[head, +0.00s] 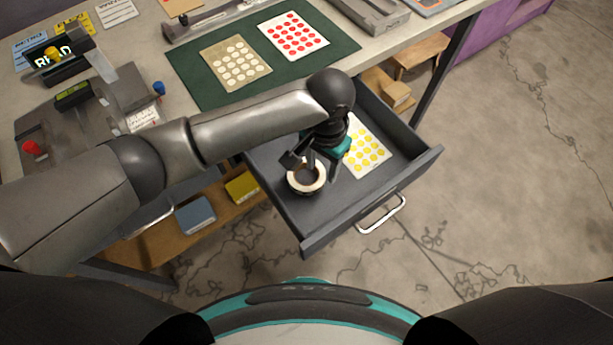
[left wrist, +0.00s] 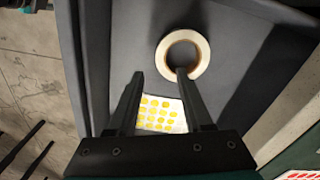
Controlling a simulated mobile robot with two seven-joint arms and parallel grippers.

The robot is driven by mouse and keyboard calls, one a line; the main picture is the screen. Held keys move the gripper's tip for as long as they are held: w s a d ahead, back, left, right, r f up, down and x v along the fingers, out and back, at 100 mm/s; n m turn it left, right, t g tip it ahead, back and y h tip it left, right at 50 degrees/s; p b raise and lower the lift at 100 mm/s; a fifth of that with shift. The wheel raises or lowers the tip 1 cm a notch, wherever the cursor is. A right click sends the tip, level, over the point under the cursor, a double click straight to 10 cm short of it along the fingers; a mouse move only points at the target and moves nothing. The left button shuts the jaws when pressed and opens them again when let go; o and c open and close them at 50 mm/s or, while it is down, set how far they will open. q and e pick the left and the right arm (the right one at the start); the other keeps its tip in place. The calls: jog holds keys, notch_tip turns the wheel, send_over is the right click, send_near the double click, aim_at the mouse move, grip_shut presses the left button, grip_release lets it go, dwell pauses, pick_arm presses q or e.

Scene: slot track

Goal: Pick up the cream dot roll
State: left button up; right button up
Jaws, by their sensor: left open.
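The cream dot roll (head: 294,186) is a cream ring with a dark core, lying in the open drawer, toward its left front. My left gripper (head: 308,163) is open and reaches down into the drawer at the roll. I cannot tell whether the fingertip touches the roll. My right gripper is not in view.
A sheet of yellow dots (head: 368,150) lies in the drawer (head: 350,205) beside the gripper. A green mat (head: 210,92) with cream and red dot sheets lies on the table above. Shelves hold a yellow box (head: 242,187) and a blue box (head: 195,215).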

aim_at(318, 182)
pick_arm(q)
jog(key=f+b, duration=0.1)
jog(key=f, duration=0.2)
jog(key=f+b, duration=0.1)
jog(key=f, duration=0.2)
jog(key=shift+a+f, duration=0.2)
jog(key=shift+f, duration=0.05)
grip_shut()
dwell(0.5)
